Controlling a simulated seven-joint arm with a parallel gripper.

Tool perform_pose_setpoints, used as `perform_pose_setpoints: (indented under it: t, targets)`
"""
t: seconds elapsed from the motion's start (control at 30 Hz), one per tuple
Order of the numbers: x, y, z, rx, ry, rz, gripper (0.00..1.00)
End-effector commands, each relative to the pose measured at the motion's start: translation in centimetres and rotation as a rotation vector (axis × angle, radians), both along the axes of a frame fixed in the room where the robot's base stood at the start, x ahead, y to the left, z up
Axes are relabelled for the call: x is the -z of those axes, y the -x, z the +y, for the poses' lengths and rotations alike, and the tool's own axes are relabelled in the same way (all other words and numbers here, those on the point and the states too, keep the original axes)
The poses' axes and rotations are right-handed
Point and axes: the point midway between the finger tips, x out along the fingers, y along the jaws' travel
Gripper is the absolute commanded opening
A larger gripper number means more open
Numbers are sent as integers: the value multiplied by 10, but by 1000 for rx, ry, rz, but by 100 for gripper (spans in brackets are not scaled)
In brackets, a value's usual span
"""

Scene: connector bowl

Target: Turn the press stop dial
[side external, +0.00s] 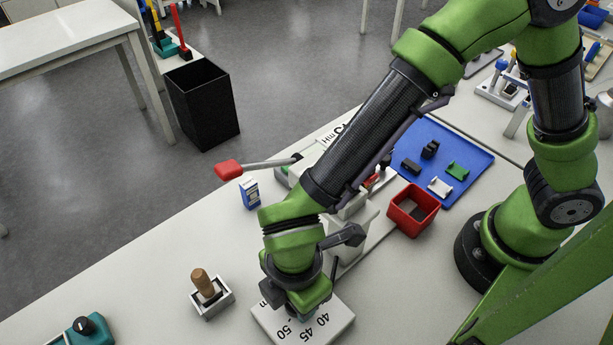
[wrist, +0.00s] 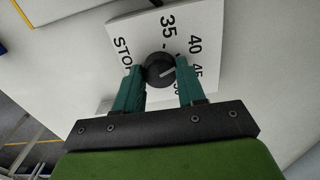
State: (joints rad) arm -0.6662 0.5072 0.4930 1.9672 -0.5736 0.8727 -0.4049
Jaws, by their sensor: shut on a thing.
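The press stop dial is a round black knob (wrist: 159,68) with a pale pointer line, on a white panel (wrist: 130,33) marked "STOP", 35, 40, 45 and more. In the wrist view the pointer line aims right, toward the numbers around 45 and 50. My gripper (wrist: 160,82) has teal fingers on either side of the knob and is shut on it. In the side external view the white panel (side external: 340,318) lies at the table's front, with 40, 45 and 50 showing. My wrist hides the knob there.
A press with a red-handled lever (side external: 229,171) stands behind my forearm. A red bin (side external: 412,212) and a blue tray (side external: 470,150) with small connectors lie to the right. A wooden-handled stamp (side external: 204,285) in a holder and a teal device (side external: 82,332) sit left.

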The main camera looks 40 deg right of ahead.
Motion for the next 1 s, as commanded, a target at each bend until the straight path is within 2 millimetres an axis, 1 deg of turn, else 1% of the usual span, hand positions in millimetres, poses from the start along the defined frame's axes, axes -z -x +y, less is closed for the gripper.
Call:
perform_pose_setpoints:
  t: [0.2,0.57,0.6,0.73,0.77,1.0]
  targets:
    - [-1,0,0,-29,0,0,9]
    - [-1,0,0,-32,0,-1,9]
    - [-1,0,0,-31,0,-1,43]
    - [-1,0,0,-32,0,0,62]
    - [-1,0,0,-32,0,0,65]
    - [-1,0,0,-32,0,0,65]
